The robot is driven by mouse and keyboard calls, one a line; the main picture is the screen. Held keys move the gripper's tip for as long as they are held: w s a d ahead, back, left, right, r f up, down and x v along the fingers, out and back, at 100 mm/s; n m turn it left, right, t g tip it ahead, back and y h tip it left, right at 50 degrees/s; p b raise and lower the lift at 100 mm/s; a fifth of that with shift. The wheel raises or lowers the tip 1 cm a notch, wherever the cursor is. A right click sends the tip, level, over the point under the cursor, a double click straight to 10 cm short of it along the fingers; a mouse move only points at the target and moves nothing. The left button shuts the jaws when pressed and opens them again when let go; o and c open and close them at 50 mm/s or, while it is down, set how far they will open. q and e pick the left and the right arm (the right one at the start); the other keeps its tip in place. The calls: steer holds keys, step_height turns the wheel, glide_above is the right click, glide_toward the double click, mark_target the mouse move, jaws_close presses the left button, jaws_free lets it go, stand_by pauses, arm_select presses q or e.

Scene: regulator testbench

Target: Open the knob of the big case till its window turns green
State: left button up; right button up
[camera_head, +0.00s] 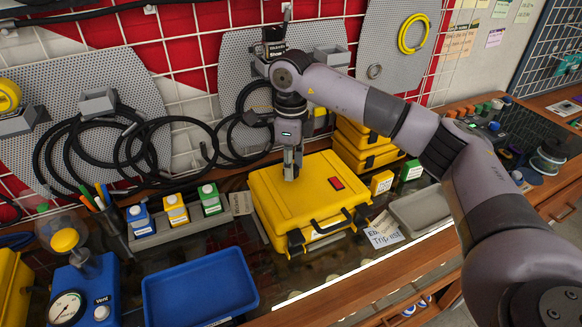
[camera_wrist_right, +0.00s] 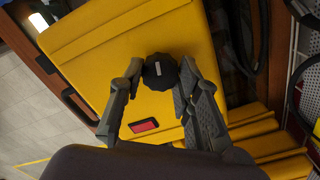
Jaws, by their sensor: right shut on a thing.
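The big yellow case (camera_head: 272,205) lies flat and closed on the bench, with black latches at its front. It also fills much of the right wrist view (camera_wrist_right: 95,60). Its small window (camera_head: 337,183) is red, and shows red in the right wrist view too (camera_wrist_right: 145,126). The black ribbed knob (camera_wrist_right: 160,72) with a pale mark sits on the lid. My right gripper (camera_head: 290,170) points down over the lid, its fingers closed on the knob from both sides. In the head view the gripper hides the knob. My left gripper is not in view.
Smaller yellow cases (camera_head: 365,145) are stacked behind the big case. A blue tray (camera_head: 200,288) and a grey tray (camera_head: 420,210) lie to either side. Coloured bottles (camera_head: 176,210) stand at left. A paper label (camera_head: 383,232) lies near the case's right front corner.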

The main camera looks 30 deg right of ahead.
steer(key=shift+n+b, duration=0.3)
steer(key=shift+n, duration=1)
steer(key=o, duration=1.1)
steer(key=shift+o, duration=0.2)
steer(key=shift+r, duration=0.1)
step_height(320, 180, up, 12)
